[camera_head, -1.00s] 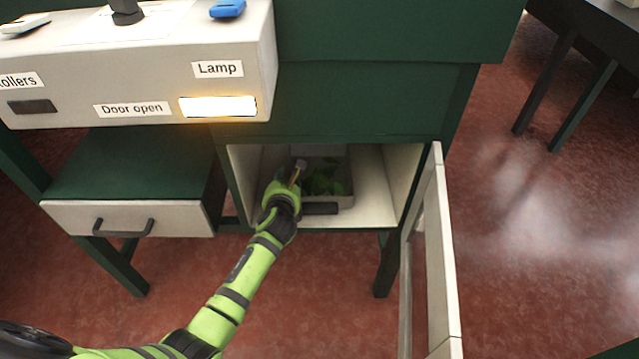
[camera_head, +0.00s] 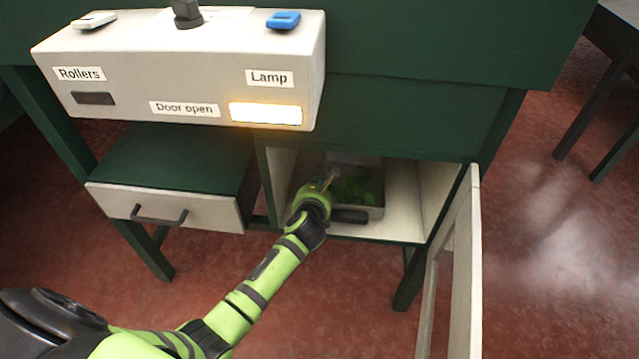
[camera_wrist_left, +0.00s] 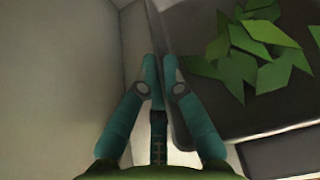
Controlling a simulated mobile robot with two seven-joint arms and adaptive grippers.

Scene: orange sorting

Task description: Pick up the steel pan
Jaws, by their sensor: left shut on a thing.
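The steel pan (camera_head: 376,212) sits inside the open cabinet under the counter. It is a shallow grey tray with green leaves (camera_head: 354,190) in it and a dark bar-like handle at its front. My left gripper (camera_head: 326,183) reaches into the cabinet at the pan's left side. In the left wrist view my left gripper's fingertips (camera_wrist_left: 160,72) are closed together at the left wall of the pan (camera_wrist_left: 205,112), shut on its edge. The arm hides part of the pan's left side in the head view. My right gripper is not in view.
The cabinet's pale floor (camera_head: 404,215) is clear right of the pan. Its door (camera_head: 462,270) stands open at the right. A control box (camera_head: 180,75) with a lit lamp button overhangs the drawer.

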